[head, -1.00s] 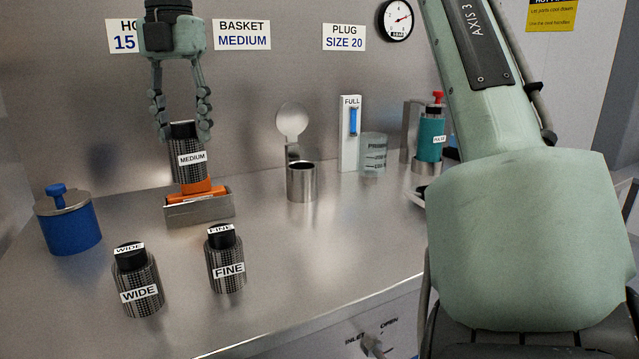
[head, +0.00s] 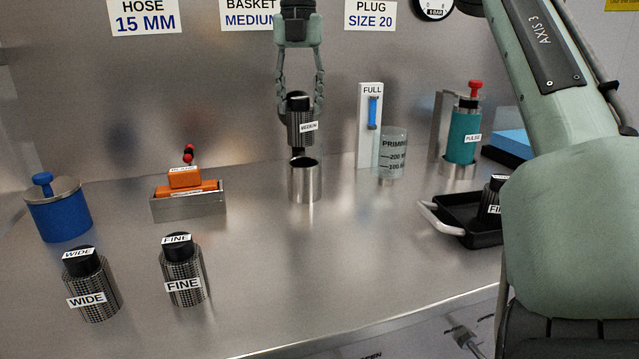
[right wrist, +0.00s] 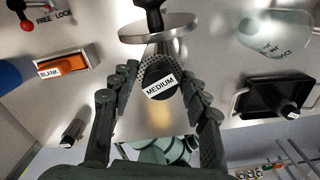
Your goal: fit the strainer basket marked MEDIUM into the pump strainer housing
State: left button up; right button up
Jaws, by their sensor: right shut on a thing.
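The MEDIUM strainer basket (head: 300,127), a dark mesh cylinder with a black top and white label, hangs upright in my right gripper (head: 301,106). The gripper is shut on its upper part, fingers on both sides. The basket is just above the pump strainer housing (head: 305,182), an open-topped metal cup on the bench. It looks roughly over the opening; whether its lower end is inside, I cannot tell. The right wrist view also shows the basket (right wrist: 159,84) between the fingers, with a round metal lid (right wrist: 158,28) beyond it. My left gripper is not in view.
WIDE (head: 91,290) and FINE (head: 183,275) baskets stand at the front left. A metal holder (head: 188,207) with an orange BLANK block and a blue lidded pot (head: 58,212) are left. The FULL gauge (head: 370,125), priming beaker (head: 392,155) and black tray (head: 465,222) are right.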

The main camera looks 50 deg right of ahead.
aim_at(304, 132)
jog(key=shift+d+f, duration=0.1)
jog(key=shift+d, duration=0.2)
notch_tip(304, 132, down, 6)
jog(key=shift+f, duration=0.25)
notch_tip(304, 132, down, 3)
jog(key=shift+f, duration=0.15)
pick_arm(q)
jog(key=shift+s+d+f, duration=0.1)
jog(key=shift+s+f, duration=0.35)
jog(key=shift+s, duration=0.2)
pick_arm(e)
jog(key=shift+f, duration=0.1)
jog(key=o, duration=1.3)
jog(key=shift+c, duration=0.2)
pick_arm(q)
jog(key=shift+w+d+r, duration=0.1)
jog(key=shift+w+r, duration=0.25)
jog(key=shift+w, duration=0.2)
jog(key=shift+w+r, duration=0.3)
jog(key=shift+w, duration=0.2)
